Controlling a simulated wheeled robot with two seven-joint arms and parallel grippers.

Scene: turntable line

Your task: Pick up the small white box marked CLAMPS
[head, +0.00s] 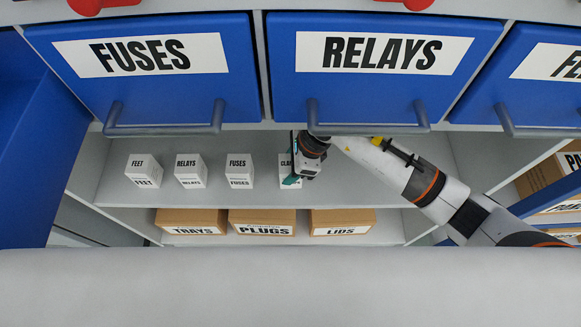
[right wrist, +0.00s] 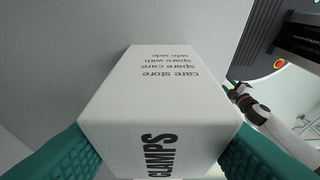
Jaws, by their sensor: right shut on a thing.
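The small white box marked CLAMPS (head: 285,170) stands on the grey shelf, at the right end of a row of small white boxes. In the head view my right gripper (head: 292,180) covers much of it. In the right wrist view the CLAMPS box (right wrist: 160,95) sits between the teal finger pads of my right gripper (right wrist: 160,155), which is shut on it. Whether the box is clear of the shelf I cannot tell. My left gripper is not in view.
White boxes marked FEET (head: 144,171), RELAYS (head: 190,171) and FUSES (head: 239,171) stand to the left on the shelf (head: 350,190). Blue drawers FUSES (head: 145,95) and RELAYS (head: 350,95) hang above. Brown cartons TRAYS, PLUGS (head: 262,216) and LIDS sit below.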

